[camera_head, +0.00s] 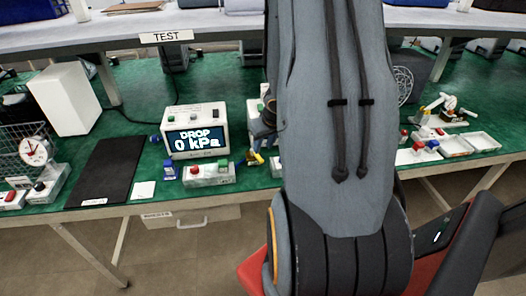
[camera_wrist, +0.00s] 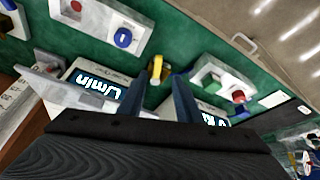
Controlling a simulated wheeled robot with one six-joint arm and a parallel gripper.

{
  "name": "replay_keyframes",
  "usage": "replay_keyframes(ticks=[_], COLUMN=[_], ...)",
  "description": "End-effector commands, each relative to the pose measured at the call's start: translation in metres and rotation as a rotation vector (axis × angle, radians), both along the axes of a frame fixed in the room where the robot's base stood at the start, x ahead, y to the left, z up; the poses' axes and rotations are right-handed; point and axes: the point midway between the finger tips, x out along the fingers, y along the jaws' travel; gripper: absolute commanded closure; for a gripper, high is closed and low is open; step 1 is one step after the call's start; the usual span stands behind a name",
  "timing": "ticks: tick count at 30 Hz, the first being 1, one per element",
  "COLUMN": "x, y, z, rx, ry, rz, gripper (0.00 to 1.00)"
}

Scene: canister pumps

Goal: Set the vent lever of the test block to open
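A small yellow lever (camera_head: 256,157) with a dark part shows just right of the white test unit (camera_head: 195,130), whose screen reads "DROP 0 kPa". I take this to be the vent lever; its setting is too small to tell. In the wrist view the yellow lever (camera_wrist: 157,76) is at the fingertips of my gripper (camera_wrist: 163,82). The two dark fingers are apart, with the lever in line with the gap between them. I cannot tell whether they touch it. My arm hides much of the block in the head view.
In the wrist view a white block with a blue knob (camera_wrist: 122,38) lies on the other side of the lever. A black mat (camera_head: 103,171) and pressure gauge (camera_head: 34,151) are at left.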

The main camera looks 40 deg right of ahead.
Motion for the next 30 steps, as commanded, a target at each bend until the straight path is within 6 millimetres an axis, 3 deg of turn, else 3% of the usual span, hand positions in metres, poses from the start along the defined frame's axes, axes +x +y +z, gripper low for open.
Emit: replay_keyframes(ticks=[4,18,30], x=[-0.002,0.022,0.025], y=[-0.007,-0.011,-0.012], z=[-0.009,-0.069,-0.076], rx=[0.019,0.019,0.017], ry=[-0.006,-0.005,-0.005], rz=[-0.003,-0.002,-0.001], gripper=[0.69,0.69,0.69])
